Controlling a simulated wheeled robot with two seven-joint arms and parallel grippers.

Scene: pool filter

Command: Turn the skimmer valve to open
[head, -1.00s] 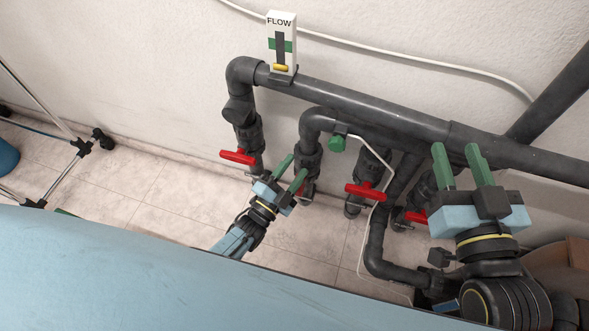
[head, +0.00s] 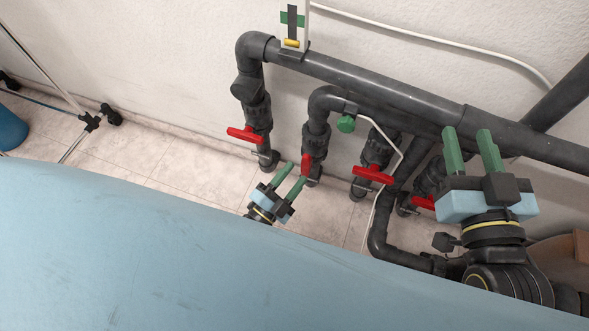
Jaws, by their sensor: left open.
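Several grey pipe valves with red handles stand along the wall; no label shows which is the skimmer valve. The leftmost red handle (head: 246,135) lies crosswise to its pipe. The second red handle (head: 306,165) is seen nearly end-on, in line with its pipe. The third red handle (head: 373,175) lies crosswise, and a fourth red handle (head: 423,202) is partly hidden behind my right gripper. My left gripper (head: 294,174) is open, its green fingers just left of and below the second handle; contact cannot be told. My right gripper (head: 467,134) is open and empty, in front of the pipes at the right.
A thick grey pipe (head: 380,85) runs along the wall above the valves, with a flow meter (head: 292,30) on top. A white cable hangs by the third valve. A blue covered surface (head: 180,240) fills the foreground. Tiled floor (head: 170,170) is clear at left.

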